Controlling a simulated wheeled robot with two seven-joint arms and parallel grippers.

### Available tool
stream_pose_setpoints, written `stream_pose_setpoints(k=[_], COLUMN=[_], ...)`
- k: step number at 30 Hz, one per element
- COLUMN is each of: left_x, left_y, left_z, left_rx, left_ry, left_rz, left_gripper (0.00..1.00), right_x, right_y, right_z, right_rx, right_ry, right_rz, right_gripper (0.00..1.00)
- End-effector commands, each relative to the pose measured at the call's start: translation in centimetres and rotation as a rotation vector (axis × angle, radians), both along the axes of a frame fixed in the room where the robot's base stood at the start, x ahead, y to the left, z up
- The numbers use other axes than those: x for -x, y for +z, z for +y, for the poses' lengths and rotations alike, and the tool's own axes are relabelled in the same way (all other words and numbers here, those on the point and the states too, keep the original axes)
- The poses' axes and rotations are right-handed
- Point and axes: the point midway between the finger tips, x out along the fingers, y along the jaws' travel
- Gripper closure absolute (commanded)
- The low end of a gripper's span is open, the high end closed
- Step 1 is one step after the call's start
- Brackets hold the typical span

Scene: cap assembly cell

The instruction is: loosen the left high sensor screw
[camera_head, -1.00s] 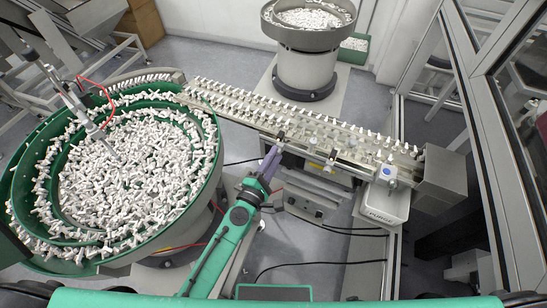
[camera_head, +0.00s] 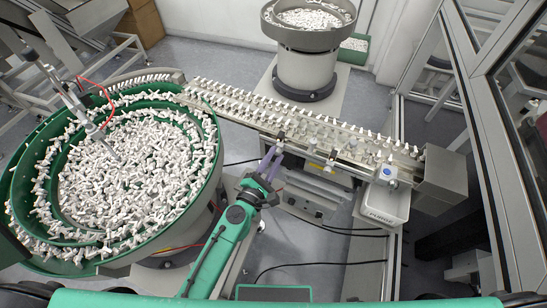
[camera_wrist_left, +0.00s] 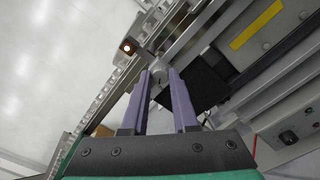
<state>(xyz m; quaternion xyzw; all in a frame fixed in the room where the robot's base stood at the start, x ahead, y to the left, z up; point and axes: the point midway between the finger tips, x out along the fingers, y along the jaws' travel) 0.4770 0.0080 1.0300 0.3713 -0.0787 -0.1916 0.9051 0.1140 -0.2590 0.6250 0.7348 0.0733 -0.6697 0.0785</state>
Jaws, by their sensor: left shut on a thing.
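My left gripper (camera_head: 277,146) is at the front side of the feeder rail, at the left sensor mount (camera_head: 281,136). Its two purple fingers are shut on the left high sensor screw (camera_wrist_left: 160,76), a small grey round knob, seen between the fingertips in the left wrist view (camera_wrist_left: 161,74). A small sensor head with a lit spot (camera_wrist_left: 128,46) sits just beyond the screw. In the head view the fingertips largely hide the screw. My right gripper is not in view.
The feeder rail (camera_head: 330,128) carries rows of white caps. A second sensor mount (camera_head: 331,158) stands to the right, before a white unit with a blue knob (camera_head: 387,172). A green bowl feeder (camera_head: 205,180) full of caps fills the left.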

Motion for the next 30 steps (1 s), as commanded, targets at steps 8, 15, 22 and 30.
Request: stream_pose_setpoints(k=[8,15,22,30], left_x=[-0.1,0.0,2.7,10.1], left_y=[0.2,0.1,-0.4,-1.1], left_z=[0.0,0.0,1.2,4.4], left_rx=[0.001,0.0,-0.001,-0.004], left_ry=[0.0,0.001,0.0,-0.004], left_rz=[-0.004,-0.002,0.001,0.002], left_gripper=[0.43,0.43,0.43,0.43], right_x=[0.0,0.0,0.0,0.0], right_y=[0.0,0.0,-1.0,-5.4], right_z=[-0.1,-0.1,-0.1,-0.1], right_rx=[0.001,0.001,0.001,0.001], right_ry=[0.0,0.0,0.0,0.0], right_rz=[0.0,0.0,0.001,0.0], right_gripper=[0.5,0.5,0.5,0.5])
